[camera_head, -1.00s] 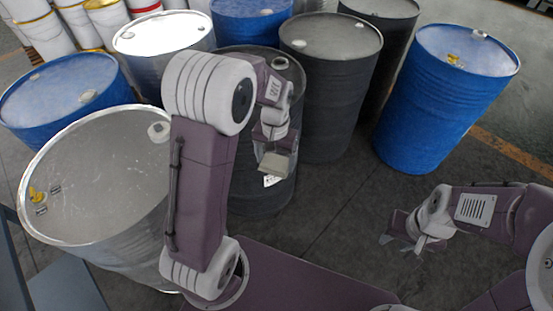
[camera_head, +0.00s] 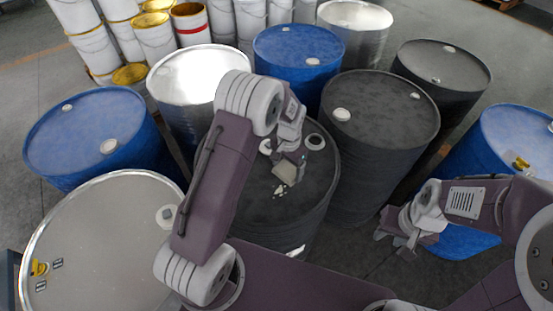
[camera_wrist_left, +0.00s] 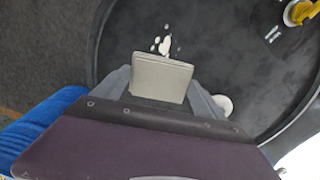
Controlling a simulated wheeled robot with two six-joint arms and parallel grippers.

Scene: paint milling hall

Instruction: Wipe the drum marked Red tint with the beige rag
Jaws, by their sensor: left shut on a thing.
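My left gripper (camera_head: 290,165) is shut on the beige rag (camera_head: 285,171), over the top of a dark grey drum (camera_head: 318,190) in the middle. In the left wrist view the rag (camera_wrist_left: 160,78) is a flat folded square between the fingers of my left gripper (camera_wrist_left: 162,84). Pale spots (camera_wrist_left: 161,46) lie on the dark lid just beyond the rag; they also show in the head view (camera_head: 280,190). I cannot tell whether the rag touches the lid. No drum's marking is legible. My right gripper (camera_head: 396,236) is at the right, away from the drums' tops; its jaws are unclear.
Blue drums stand at left (camera_head: 88,135), behind (camera_head: 298,50) and at right (camera_head: 515,140). Silver drums (camera_head: 100,230) and more dark drums (camera_head: 380,105) crowd close around. White pails (camera_head: 155,38) stand at the back left. A bung cap (camera_wrist_left: 223,104) and yellow tag (camera_wrist_left: 300,12) sit on the dark lid.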

